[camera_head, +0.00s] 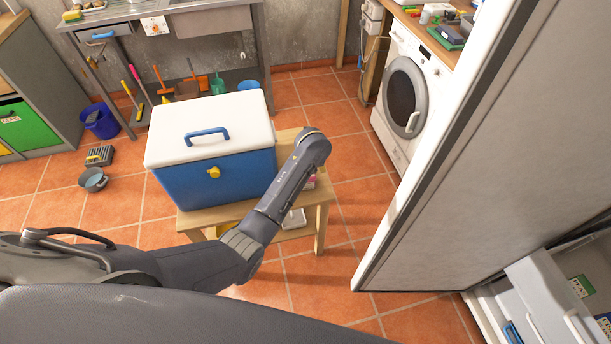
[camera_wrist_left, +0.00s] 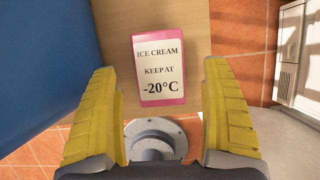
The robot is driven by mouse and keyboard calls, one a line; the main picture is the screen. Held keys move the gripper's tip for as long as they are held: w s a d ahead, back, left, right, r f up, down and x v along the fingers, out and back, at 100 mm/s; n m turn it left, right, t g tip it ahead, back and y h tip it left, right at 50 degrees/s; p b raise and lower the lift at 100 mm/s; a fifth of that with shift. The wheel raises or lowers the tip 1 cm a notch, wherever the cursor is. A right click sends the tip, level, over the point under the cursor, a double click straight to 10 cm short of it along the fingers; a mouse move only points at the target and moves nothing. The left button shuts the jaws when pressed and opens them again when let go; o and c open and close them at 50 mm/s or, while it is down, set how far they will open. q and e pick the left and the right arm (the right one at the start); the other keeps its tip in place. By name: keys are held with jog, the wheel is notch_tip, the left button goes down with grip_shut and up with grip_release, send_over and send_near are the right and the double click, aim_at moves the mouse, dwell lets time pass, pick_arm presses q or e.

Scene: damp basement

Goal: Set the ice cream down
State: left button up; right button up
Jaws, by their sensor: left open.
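The ice cream is a pink box with a white label reading "ICE CREAM KEEP AT -20°C" (camera_wrist_left: 159,68). It lies on a wooden surface in the left wrist view. In the head view a small pink part of it (camera_head: 310,183) shows on the low wooden table (camera_head: 318,197), just right of the blue cooler, mostly behind my left arm. My left gripper (camera_wrist_left: 165,115) has its yellow fingers spread wide, with the box ahead of and between them and a gap on both sides. In the head view my left arm hides the gripper. My right gripper is out of view.
The blue cooler with a closed white lid (camera_head: 215,125) fills most of the table, close on the left. An open white door (camera_head: 450,160) stands at right, with a pulled-out drawer (camera_head: 545,290) below. A washing machine (camera_head: 405,95) is behind. Tiled floor between is clear.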

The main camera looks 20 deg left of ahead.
pick_arm(q)
jog(key=shift+x, duration=3.05)
jog(key=shift+f, duration=0.2)
jog(key=shift+c, duration=0.3)
jog(key=c, duration=1.6)
jog(key=shift+o, duration=0.2)
jog(key=shift+r, duration=0.1)
